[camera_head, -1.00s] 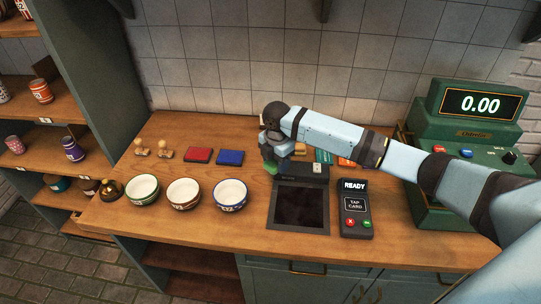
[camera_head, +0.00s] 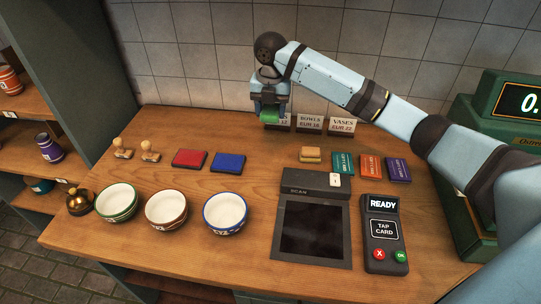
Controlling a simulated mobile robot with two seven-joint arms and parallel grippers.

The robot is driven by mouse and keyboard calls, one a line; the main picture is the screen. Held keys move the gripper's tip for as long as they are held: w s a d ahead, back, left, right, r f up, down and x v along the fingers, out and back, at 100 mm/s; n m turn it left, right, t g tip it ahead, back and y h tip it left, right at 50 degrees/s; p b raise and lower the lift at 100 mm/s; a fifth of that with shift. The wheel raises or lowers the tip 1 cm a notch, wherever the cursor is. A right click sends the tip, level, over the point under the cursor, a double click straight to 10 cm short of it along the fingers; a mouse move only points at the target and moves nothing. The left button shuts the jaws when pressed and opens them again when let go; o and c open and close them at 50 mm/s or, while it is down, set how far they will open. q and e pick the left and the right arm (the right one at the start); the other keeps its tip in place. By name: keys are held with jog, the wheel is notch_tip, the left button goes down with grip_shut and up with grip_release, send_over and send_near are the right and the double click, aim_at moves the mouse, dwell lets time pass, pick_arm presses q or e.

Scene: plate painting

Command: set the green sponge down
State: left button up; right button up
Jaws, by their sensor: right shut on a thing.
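The green sponge (camera_head: 270,117) is between the fingers of my right gripper (camera_head: 270,112), at the back of the wooden counter (camera_head: 210,270). The gripper is shut on it and points down. Its fingers and wrist hide part of the sponge. I cannot tell whether the sponge touches the counter. A tan sponge-like block (camera_head: 312,154) lies on the counter, in front and to the right of the gripper. My left gripper is not in view.
Price cards (camera_head: 310,123) stand behind and beside the gripper. Red (camera_head: 189,159) and blue (camera_head: 228,163) pads, stamps (camera_head: 149,151) and three bowls (camera_head: 225,211) are at the left. A scanner (camera_head: 310,230), card reader (camera_head: 383,233) and small colored cards (camera_head: 370,167) are at the right. Counter left of the gripper is clear.

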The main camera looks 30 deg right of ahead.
send_over(271, 160)
notch_tip(271, 160, down, 12)
jog(key=shift+r, duration=0.1)
jog(key=shift+f, duration=2.4)
jog(key=o, duration=0.9)
jog(key=shift+f, duration=0.15)
jog(key=shift+r, duration=0.5)
notch_tip(271, 160, up, 11)
jog(key=shift+r, duration=0.2)
